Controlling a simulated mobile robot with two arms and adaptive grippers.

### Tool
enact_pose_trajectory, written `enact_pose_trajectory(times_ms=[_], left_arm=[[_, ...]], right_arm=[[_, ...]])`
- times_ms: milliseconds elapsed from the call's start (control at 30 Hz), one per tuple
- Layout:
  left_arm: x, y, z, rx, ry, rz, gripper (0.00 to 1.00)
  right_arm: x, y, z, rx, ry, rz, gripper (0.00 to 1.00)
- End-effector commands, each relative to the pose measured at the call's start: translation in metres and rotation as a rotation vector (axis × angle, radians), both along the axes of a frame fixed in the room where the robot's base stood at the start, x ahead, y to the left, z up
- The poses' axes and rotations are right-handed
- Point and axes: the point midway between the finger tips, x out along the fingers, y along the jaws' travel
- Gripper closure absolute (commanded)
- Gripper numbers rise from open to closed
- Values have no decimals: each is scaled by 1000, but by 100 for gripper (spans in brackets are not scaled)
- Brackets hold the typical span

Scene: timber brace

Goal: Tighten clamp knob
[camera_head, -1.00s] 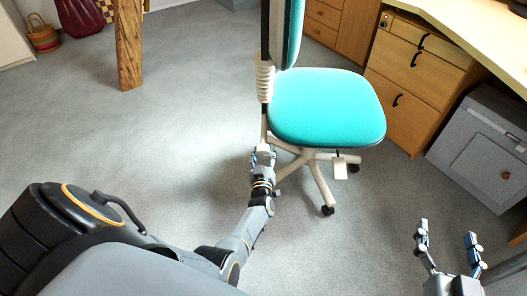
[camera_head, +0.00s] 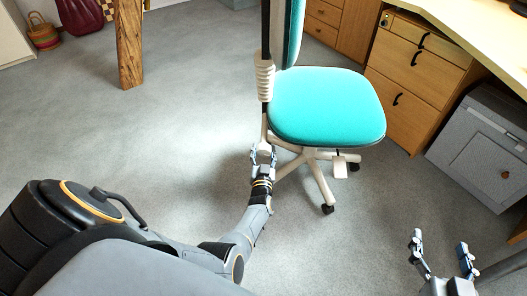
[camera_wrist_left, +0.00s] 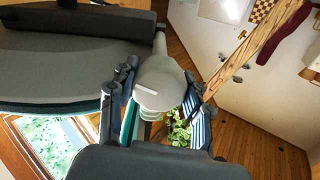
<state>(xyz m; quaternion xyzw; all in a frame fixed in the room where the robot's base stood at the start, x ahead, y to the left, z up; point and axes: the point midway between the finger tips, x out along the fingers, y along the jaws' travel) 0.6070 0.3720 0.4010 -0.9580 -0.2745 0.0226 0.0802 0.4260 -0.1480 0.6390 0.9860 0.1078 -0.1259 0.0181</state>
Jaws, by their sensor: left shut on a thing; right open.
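The clamp knob (camera_wrist_left: 160,84) is a pale grey-beige rounded piece with a light line across its face. It sits below the ribbed sleeve at the back of the teal office chair (camera_head: 325,105); its small pale shape also shows in the head view (camera_head: 265,146). My left gripper (camera_head: 263,154) reaches up from below, shut on the knob with one finger on each side. In the left wrist view the fingers flank the knob, and their exact contact is partly hidden. My right gripper (camera_head: 440,243) is open and empty above the floor at the lower right.
The chair's wheeled base (camera_head: 318,175) stands just right of my left gripper. Wooden drawers (camera_head: 415,75), a desk (camera_head: 480,30) and a grey cabinet (camera_head: 485,140) stand at the right. A wooden post (camera_head: 128,45) stands at the back left. The floor between is clear.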

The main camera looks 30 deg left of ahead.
Motion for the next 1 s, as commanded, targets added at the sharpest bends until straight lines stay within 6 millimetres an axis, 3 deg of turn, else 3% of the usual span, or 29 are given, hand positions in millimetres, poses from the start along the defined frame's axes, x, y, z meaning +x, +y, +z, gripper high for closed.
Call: enact_pose_trajectory(times_ms=[233, 267, 367, 767, 1000], left_arm=[[0, -1, -1, 1, 4, -2, 82], [0, -1, -1, 1, 4, -2, 49], [0, -1, -1, 1, 4, -2, 28], [0, 0, 0, -18, -11, 0, 27], [0, 0, -2, -230, -143, -1, 27]], right_arm=[[0, 0, 0, 0, 0, 0, 27], [0, 0, 0, 0, -1, 0, 27], [0, 0, 0, 0, -2, 0, 27], [-1, 0, 0, 0, -2, 2, 27], [0, 0, -4, 1, -2, 1, 27]])
